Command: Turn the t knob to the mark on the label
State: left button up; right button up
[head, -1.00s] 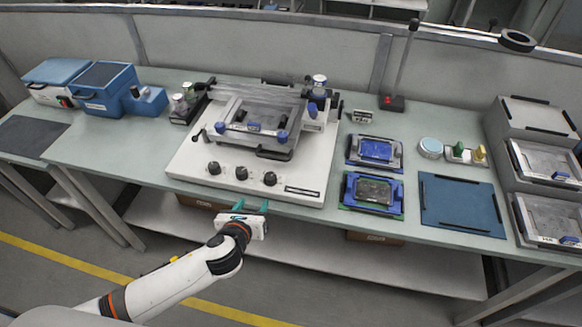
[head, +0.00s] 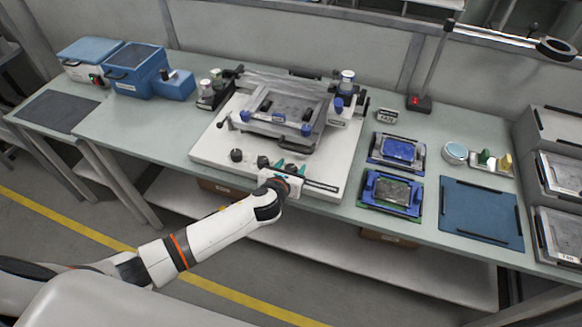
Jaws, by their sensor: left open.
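A row of dark knobs sits on the front of the white base plate (head: 215,150) of the fixture. The left knob (head: 236,155) and the middle knob (head: 262,162) show clearly. The right one is mostly hidden at my left gripper (head: 290,168). My left gripper's green-tipped fingers are open and point away from me at the right knob's place; I cannot tell whether they touch it. A dark label strip (head: 322,186) lies at the plate's front right; no mark is readable. Which knob is the T knob I cannot tell. My right gripper is not in view.
A framed fixture (head: 283,118) with blue knobs stands on the plate behind the knobs. Two blue trays (head: 392,193) and a blue mat (head: 480,212) lie to the right on the table. Blue boxes (head: 134,72) stand at the far left.

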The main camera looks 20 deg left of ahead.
pick_arm(q)
jog(key=shift+w+f, duration=0.1)
jog(key=shift+c, duration=0.4)
jog(key=c, duration=0.9)
jog(key=shift+n+y, duration=0.3)
jog(key=shift+d+n+y+p, duration=0.1)
jog(key=shift+n+y+p, duration=0.25)
jog(key=shift+n+y, duration=0.65)
jog(key=n+g+y, duration=0.1)
jog(key=n+y, duration=0.1)
jog(key=shift+y, duration=0.4)
jog(key=shift+n+g+y, duration=1.2)
jog(key=shift+n+y, duration=0.7)
jog(key=shift+n, duration=0.1)
